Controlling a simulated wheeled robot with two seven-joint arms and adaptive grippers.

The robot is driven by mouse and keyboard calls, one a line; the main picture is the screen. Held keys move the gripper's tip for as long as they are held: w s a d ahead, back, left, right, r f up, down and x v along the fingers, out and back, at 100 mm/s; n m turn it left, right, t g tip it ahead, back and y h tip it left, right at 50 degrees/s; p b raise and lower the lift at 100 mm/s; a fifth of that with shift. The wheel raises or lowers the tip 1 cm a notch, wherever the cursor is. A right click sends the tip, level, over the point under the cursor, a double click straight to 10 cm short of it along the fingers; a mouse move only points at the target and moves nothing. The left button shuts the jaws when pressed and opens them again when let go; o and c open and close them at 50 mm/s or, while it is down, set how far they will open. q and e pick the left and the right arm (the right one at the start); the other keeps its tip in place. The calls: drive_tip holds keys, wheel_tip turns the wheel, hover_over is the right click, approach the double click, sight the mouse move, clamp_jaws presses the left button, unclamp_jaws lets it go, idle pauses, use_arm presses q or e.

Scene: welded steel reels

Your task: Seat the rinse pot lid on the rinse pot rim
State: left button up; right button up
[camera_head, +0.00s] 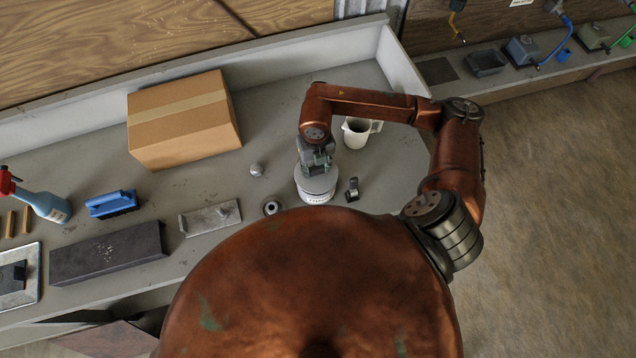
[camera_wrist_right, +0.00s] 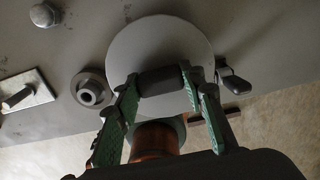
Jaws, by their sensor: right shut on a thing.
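The rinse pot (camera_head: 316,198) is a pale, round pot with a dark-lettered label, standing on the grey bench. The rinse pot lid (camera_head: 318,183) is a light grey disc over the pot. I cannot tell whether it rests on the rim or hovers just above it. My right gripper (camera_head: 317,166) is above the pot, pointing down. In the right wrist view the right gripper (camera_wrist_right: 160,83) is shut on the dark knob of the lid (camera_wrist_right: 150,42), one green-padded finger on each side. The lid hides the rim there. My left gripper is not in view.
A white mug (camera_head: 356,134) stands behind the pot, close to my right forearm. A dark clip-like piece (camera_head: 352,189) is right of the pot; a ring (camera_head: 272,208) and a round metal knob (camera_head: 257,169) are left. A cardboard box (camera_head: 182,120) stands farther left.

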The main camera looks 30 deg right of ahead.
drive_tip(key=shift+f+b, duration=0.85)
drive_tip(key=shift+f, duration=0.15)
idle(0.4)
drive_tip(key=shift+f+b, duration=0.4)
drive_tip(key=shift+b, duration=0.35)
idle(1.5)
drive_tip(key=o, duration=1.3)
drive_tip(key=shift+o, duration=0.2)
drive_tip(key=o, duration=0.4)
drive_tip(key=o, duration=0.4)
